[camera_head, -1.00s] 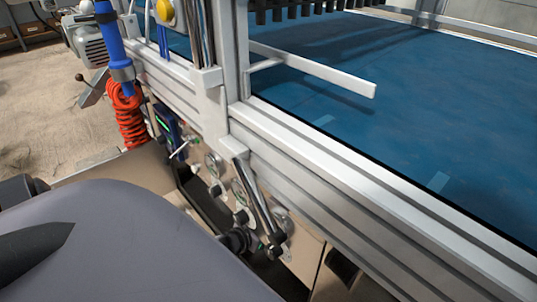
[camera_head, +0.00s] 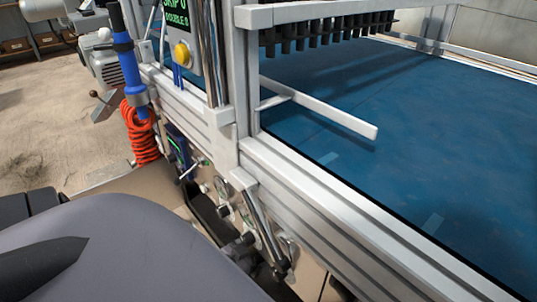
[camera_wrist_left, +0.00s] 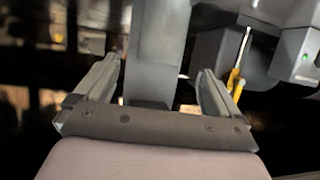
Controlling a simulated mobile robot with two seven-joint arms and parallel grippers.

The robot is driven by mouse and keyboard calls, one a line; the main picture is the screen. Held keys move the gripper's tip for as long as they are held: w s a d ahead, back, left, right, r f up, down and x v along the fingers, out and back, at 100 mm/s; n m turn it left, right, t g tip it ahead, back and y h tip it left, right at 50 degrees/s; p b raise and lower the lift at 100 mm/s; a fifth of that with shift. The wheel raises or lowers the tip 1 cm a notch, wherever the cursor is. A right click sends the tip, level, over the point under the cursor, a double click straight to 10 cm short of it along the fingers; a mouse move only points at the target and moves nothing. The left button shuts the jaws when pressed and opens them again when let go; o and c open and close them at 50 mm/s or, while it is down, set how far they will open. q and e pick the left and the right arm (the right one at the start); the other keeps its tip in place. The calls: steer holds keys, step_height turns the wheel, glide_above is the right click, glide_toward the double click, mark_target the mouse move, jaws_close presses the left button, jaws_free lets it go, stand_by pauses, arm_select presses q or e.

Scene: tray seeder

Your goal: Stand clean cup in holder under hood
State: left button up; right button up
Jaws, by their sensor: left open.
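No cup and no holder can be made out in either view. My left gripper (camera_wrist_left: 158,88) shows in the left wrist view with its two fingers spread apart and nothing between them. A grey upright post stands beyond the gap between the fingers. My left gripper does not show in the head view. My right gripper is in neither view.
The seeder's aluminium frame (camera_head: 330,220) borders a blue belt (camera_head: 400,110), with a white bar (camera_head: 325,108) reaching over it. A coiled orange hose (camera_head: 142,135) hangs at the left. In the wrist view a yellow-handled screwdriver (camera_wrist_left: 236,80) stands at the right.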

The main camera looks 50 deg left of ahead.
arm_select(q)
steer(key=shift+p+v, duration=0.65)
steer(key=shift+v, duration=1.7)
